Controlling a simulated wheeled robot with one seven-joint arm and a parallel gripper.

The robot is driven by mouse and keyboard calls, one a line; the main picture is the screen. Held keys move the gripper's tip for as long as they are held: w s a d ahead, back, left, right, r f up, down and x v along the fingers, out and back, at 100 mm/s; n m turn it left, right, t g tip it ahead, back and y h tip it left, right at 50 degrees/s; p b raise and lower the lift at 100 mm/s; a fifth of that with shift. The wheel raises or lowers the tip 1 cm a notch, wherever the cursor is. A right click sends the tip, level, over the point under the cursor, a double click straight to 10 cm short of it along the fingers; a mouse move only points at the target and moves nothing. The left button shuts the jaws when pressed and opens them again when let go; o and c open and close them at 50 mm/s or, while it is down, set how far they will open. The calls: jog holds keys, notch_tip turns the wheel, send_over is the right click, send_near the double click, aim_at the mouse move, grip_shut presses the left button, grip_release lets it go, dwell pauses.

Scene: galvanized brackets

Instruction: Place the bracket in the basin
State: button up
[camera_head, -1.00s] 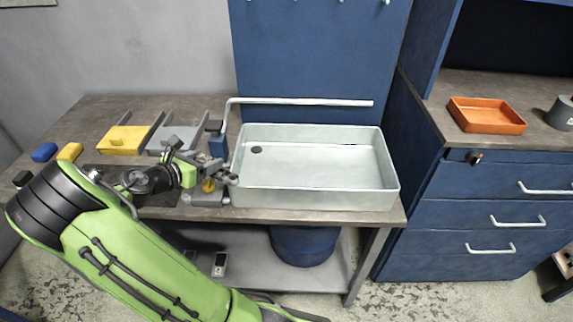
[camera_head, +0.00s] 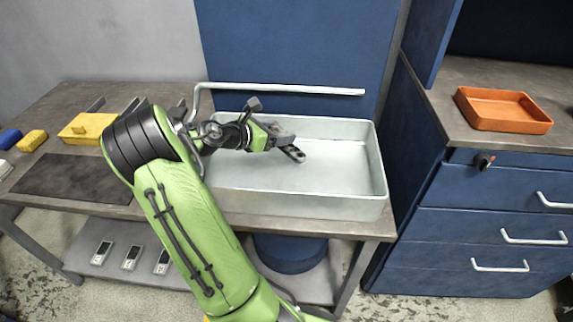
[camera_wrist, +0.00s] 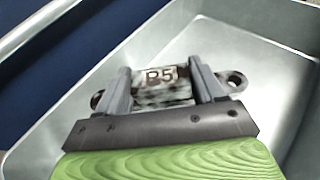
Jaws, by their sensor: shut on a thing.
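The basin (camera_head: 310,206) is a wide, pale grey metal tray on the workbench. It also shows in the wrist view (camera_wrist: 285,62). My gripper (camera_head: 284,143) is over the left part of the basin in the head view. It is shut on the bracket (camera_head: 294,154), a grey metal piece with a hole in its end.
A pale pipe (camera_head: 290,89) runs along the back of the basin. A yellow bin (camera_head: 86,128) and a dark mat (camera_head: 75,178) are on the bench at left. An orange tray (camera_head: 503,108) sits on the right cabinet. The basin's right half is clear.

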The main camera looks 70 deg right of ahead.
notch_tip(320, 180, down, 8)
jog(key=b, duration=0.2)
jog(key=shift+w+r+b, duration=0.1)
jog(key=shift+r+b, duration=0.1)
jog(key=shift+b, duration=0.2)
jog(key=shift+a+r, duration=0.1)
jog(key=o, duration=1.3)
jog(key=shift+c, duration=0.2)
jog(key=p+v, duration=0.3)
jog(key=v, duration=0.8)
jog(key=shift+r+p, duration=0.2)
jog(key=shift+p, duration=0.1)
jog(key=shift+w+a+r, duration=0.1)
jog(key=shift+w+a, duration=0.2)
jog(key=shift+a, duration=0.05)
